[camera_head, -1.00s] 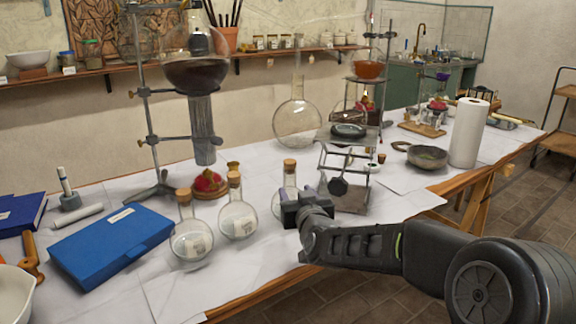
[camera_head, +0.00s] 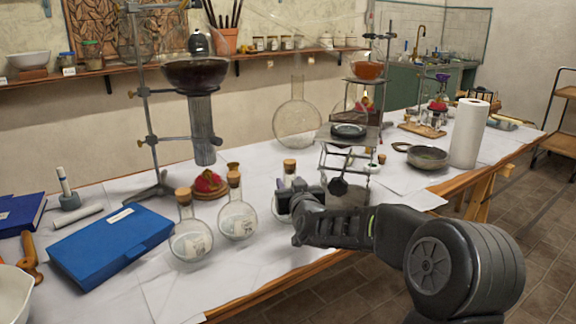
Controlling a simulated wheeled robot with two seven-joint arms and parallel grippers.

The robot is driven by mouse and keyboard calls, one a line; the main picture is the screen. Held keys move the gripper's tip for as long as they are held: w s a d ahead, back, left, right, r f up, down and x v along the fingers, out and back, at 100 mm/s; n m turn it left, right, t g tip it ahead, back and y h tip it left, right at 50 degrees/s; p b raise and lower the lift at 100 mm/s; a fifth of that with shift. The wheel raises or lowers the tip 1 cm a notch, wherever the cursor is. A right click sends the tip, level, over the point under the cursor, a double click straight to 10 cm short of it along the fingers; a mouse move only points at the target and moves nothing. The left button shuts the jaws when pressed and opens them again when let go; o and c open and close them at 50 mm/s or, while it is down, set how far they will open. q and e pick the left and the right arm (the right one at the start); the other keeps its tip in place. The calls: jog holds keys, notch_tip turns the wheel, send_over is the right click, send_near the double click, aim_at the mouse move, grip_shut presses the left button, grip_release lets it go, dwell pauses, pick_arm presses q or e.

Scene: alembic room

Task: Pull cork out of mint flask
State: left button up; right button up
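Three corked round glass flasks stand near the table's front edge: a left flask (camera_head: 191,240), a middle flask (camera_head: 237,219) and a right flask (camera_head: 279,203). Each has a brown cork, and the right flask's cork (camera_head: 290,167) sits in its neck. I cannot tell from the labels which one is the mint flask. My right gripper (camera_head: 286,203) is at the right flask's body, below its cork, and hides much of the flask. Whether its fingers touch the glass or are closed is unclear. My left gripper is not in view.
A metal stand (camera_head: 347,133) with a dark dish is just behind my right gripper. A retort stand (camera_head: 147,130) with a dark bowl rises behind the left flasks. A blue box (camera_head: 110,245) lies to the left. White paper covers the table, bare in front of the flasks.

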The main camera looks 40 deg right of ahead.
jog(key=c, duration=0.8)
jog(key=o, duration=1.2)
jog(key=shift+f, duration=0.1)
jog(key=v, duration=0.8)
jog(key=shift+w, duration=0.1)
